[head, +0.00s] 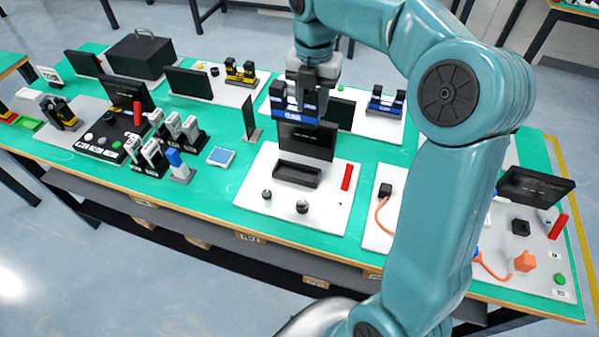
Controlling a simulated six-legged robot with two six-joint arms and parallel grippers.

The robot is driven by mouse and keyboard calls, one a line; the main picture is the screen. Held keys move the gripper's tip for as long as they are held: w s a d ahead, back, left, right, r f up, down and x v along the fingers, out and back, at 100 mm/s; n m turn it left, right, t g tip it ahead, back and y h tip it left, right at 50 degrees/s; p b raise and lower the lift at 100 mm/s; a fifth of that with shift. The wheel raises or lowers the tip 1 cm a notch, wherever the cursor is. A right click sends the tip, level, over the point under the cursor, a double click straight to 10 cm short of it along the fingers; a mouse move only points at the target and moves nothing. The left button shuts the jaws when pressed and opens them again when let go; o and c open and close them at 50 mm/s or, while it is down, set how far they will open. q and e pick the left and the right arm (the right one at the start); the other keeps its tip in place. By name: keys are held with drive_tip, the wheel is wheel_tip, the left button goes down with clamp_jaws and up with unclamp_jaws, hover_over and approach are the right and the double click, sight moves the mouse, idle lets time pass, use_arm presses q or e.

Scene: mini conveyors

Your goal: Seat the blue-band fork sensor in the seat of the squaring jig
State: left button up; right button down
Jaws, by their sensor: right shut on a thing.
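My right gripper (308,84) is shut on a blue-band fork sensor (293,108). In the head view it holds the sensor above the back of a white plate (262,211), overlapping the top of a dark screen (308,143). A black open-topped seat (297,174) is on this plate, which looks like the squaring jig. The seat appears empty, below the held sensor in the picture and apart from it. A red lever (347,177) and two black knobs (302,207) are on the same plate. My left gripper is out of view.
Another blue-band fork sensor (386,103) stands on a plate behind, right. A yellow-band one (241,72) is at the back left. Several grey upright parts (171,130) stand left of the jig, near a blue-topped block (221,156). My right arm hides part of the right side.

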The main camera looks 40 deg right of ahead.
sight(312, 128)
wheel_tip(312, 128, down, 20)
drive_tip(key=shift+r+b, duration=0.15)
drive_tip(key=shift+b, duration=0.3)
drive_tip(key=shift+s, duration=0.1)
drive_tip(key=c, duration=0.7)
unclamp_jaws()
drive_tip(key=shift+f, duration=0.2)
drive_tip(key=shift+r, duration=0.1)
wheel_tip(312, 128, up, 12)
drive_tip(key=shift+r, duration=0.2)
drive_tip(key=shift+f, duration=0.1)
